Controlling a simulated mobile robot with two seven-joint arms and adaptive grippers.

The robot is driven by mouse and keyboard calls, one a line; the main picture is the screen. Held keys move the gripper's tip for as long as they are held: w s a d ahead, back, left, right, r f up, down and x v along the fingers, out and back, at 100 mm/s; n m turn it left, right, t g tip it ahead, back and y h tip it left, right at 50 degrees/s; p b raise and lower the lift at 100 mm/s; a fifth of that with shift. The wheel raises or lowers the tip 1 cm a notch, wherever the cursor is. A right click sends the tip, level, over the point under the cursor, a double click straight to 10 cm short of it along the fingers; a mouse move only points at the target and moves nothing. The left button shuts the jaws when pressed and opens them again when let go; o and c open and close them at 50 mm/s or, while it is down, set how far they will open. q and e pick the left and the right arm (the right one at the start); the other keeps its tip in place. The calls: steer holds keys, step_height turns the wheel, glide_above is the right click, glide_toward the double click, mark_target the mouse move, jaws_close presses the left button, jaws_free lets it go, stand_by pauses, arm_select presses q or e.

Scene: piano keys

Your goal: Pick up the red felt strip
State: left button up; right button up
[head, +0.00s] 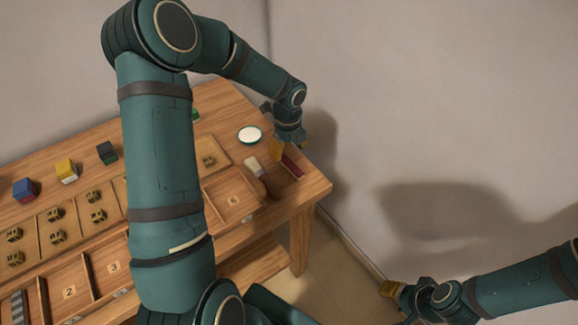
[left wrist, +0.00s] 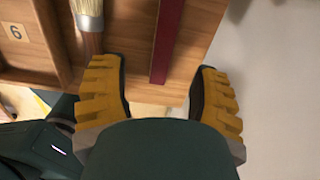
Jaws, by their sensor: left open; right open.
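The red felt strip (head: 292,165) lies on the wooden table near its right end, just right of the brush. In the left wrist view the strip (left wrist: 166,40) runs between the two yellow fingers, pointing away from the gripper. My left gripper (head: 284,151) is open above the table's right end, and its fingers (left wrist: 162,92) stand apart on either side of the strip without visibly touching it. My right gripper (head: 392,290) is open and empty, away from the table at the lower right. Part of the strip is hidden by the left gripper in the head view.
A round white dish (head: 249,135) stands behind. Blue, yellow and dark blocks (head: 107,152) and compartments with several small brown pieces fill the table's left.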

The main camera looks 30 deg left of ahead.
mark_target(289, 162)
arm_select(q)
steer(key=f, duration=0.2)
steer(key=f+b, duration=0.1)
steer(key=f, duration=0.3)
steer(key=shift+w+f+b, duration=0.2)
steer(key=shift+w+b, duration=0.05)
steer(key=shift+b, duration=0.15)
steer(key=c, duration=0.9)
